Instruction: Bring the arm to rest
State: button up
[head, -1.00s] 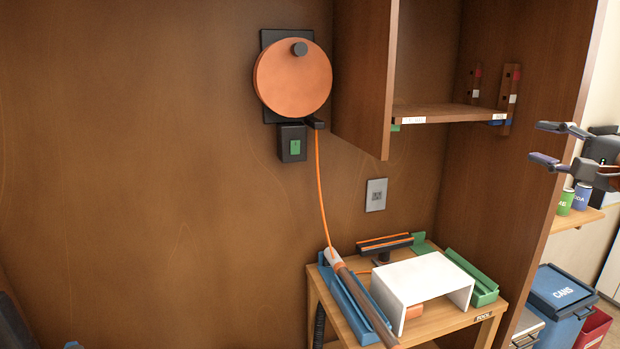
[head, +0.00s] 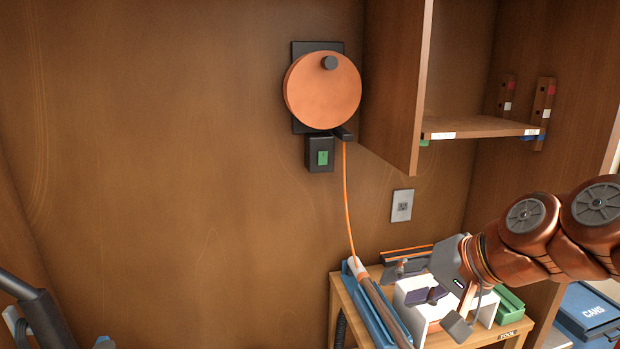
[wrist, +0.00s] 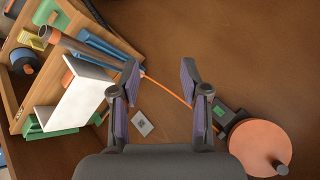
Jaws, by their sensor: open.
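My gripper (head: 418,283) is in the lower right of the head view, in front of the small wooden table. Its fingers are spread apart with nothing between them. In the wrist view my open gripper (wrist: 160,85) shows the wooden wall and an orange cord beyond its fingertips. My arm reaches in from the right edge of the head view and covers part of the white stand (head: 411,290) and the table.
An orange reel (head: 322,92) hangs on the wall above a green switch (head: 322,158). Its orange cord (head: 347,200) runs down to a tool in a blue holder (head: 366,312). A shelf (head: 480,130) juts out at upper right. A blue CANS bin (head: 590,312) stands lower right.

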jog(key=s+d+f+n+g+h+p, duration=0.1)
jog(key=s+f+n+g+h, duration=0.1)
jog(key=s+f, duration=0.5)
jog(key=s+d+f+n+g+h+p, duration=0.1)
jog(key=s+f+g+h, duration=0.3)
jog(key=s, duration=1.1)
notch_tip(320, 180, down, 4)
jog(key=shift+d+f+n+g+h, duration=0.25)
jog(key=shift+d+n+g, duration=0.4)
jog(key=shift+g, duration=0.55)
